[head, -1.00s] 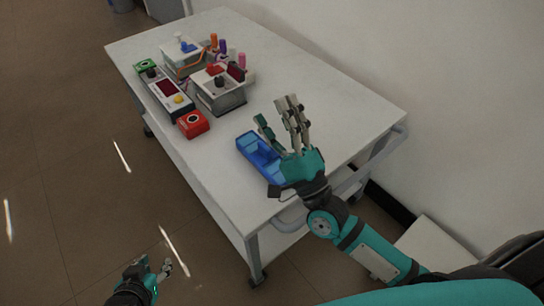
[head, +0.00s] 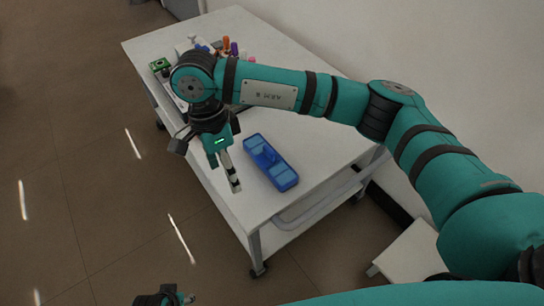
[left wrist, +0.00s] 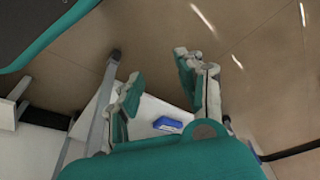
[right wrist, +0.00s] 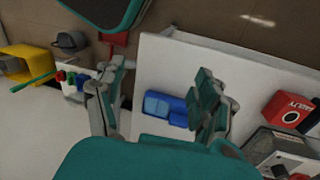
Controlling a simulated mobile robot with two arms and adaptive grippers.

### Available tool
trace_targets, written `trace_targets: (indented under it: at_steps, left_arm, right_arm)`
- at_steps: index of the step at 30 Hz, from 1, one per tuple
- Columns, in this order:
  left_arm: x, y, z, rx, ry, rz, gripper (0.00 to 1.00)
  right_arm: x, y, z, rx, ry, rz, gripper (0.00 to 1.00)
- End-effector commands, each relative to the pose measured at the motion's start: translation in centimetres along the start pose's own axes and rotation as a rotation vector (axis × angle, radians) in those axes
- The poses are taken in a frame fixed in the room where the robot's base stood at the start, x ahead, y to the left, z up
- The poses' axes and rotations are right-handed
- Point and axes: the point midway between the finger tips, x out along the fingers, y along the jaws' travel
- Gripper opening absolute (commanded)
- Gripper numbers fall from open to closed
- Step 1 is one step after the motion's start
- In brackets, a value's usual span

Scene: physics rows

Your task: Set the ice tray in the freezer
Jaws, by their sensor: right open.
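The blue ice tray (head: 270,162) lies flat on the white cart top near its front end. It also shows in the right wrist view (right wrist: 165,107), between the open fingers, and small in the left wrist view (left wrist: 168,124). My right gripper (head: 228,172) is open and empty, pointing down just left of the tray in the head view, apart from it. My left gripper (head: 172,298) is low at the bottom edge of the head view, away from the cart. The left wrist view shows its fingers (left wrist: 162,82) spread with nothing held. I see no freezer.
The white cart (head: 325,155) stands by the wall. Several coloured items and a green-topped box (head: 160,65) sit at its far end, partly hidden by my right arm. Floor left of the cart is clear.

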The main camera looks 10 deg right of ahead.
Motion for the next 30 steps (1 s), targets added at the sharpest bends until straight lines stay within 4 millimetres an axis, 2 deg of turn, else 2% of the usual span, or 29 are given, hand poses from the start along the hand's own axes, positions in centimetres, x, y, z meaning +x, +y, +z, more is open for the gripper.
trace_targets:
  at_steps: [1,3,6,9,11,24,30]
  left_arm:
    - [0.0,0.0,0.4,-0.001,-0.015,0.0,0.38]
    - [0.3,-0.1,0.9,-0.001,-0.031,-0.001,0.38]
    - [0.5,-0.1,1.3,-0.001,-0.043,-0.001,0.38]
    - [0.5,-0.1,1.4,-0.002,-0.046,-0.001,0.38]
    - [0.2,-0.1,1.2,-0.002,-0.045,-0.001,0.38]
    - [-2.6,-0.2,-0.2,-0.004,-0.027,-0.004,0.38]
    - [-3.4,-0.3,-0.5,-0.005,-0.024,-0.004,0.38]
  right_arm:
    - [-1.7,-1.6,-2.0,-0.023,0.113,-0.072,0.71]
    - [-3.4,-3.2,-4.3,-0.046,0.238,-0.137,0.71]
    - [-5.1,-4.5,-6.2,-0.059,0.347,-0.186,0.71]
    - [-5.3,-5.0,-7.1,-0.065,0.389,-0.201,0.71]
    - [-4.6,-5.2,-7.5,-0.064,0.394,-0.203,0.71]
    - [3.6,-7.0,-10.8,-0.064,0.389,-0.201,0.71]
    - [5.2,-7.5,-11.5,-0.065,0.388,-0.204,0.71]
